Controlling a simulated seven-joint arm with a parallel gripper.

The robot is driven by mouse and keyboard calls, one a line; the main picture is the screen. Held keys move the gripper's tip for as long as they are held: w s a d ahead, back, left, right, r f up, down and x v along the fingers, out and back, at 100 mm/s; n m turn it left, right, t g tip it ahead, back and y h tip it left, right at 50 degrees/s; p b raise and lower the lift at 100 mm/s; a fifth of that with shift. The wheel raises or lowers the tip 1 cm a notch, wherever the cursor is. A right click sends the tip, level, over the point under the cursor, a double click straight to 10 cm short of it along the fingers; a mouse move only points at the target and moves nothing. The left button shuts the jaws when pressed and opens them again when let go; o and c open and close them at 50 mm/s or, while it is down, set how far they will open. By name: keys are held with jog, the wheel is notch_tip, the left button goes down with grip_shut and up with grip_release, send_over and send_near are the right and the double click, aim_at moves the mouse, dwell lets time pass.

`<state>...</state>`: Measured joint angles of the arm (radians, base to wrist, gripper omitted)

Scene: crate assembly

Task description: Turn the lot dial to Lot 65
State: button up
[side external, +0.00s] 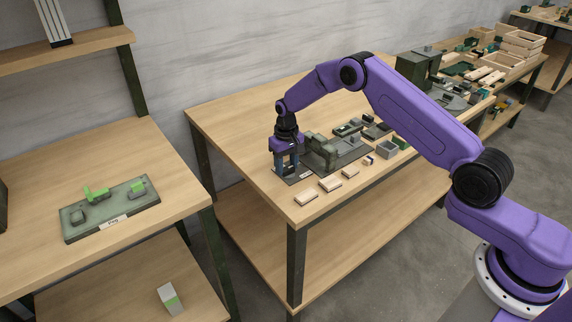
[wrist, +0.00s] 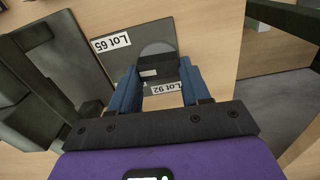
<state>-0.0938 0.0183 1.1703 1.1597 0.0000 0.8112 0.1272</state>
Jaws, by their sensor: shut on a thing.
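The lot dial shows in the wrist view as a grey disc (wrist: 157,48) with a dark raised grip (wrist: 158,68) between my fingertips. My gripper (wrist: 159,74) has blue fingers, one on each side of this grip, and is shut on it. A "Lot 65" label (wrist: 110,42) lies left of the dial, and a "Lot 92" label (wrist: 168,87) lies below it, between the fingers. Both labels appear upside down. Where the dial points I cannot tell. In the side external view my gripper (side external: 286,170) points down at the plate's left end and hides the dial.
A dark machine (side external: 320,152) stands on the plate close to the right of my gripper. Light wooden pieces (side external: 331,184) lie along the table's front. A grey box (side external: 387,149) and green parts are farther right. A separate table (side external: 150,160) at left holds a green fixture (side external: 110,210).

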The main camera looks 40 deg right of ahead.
aim_at(287, 167)
jog(key=m, duration=0.5)
jog(key=shift+d, duration=0.15)
jog(key=shift+m, duration=0.3)
dwell(0.3)
jog(key=o, duration=1.1)
jog(key=shift+c, duration=0.2)
notch_tip(287, 167, up, 18)
jog(key=shift+f, duration=0.2)
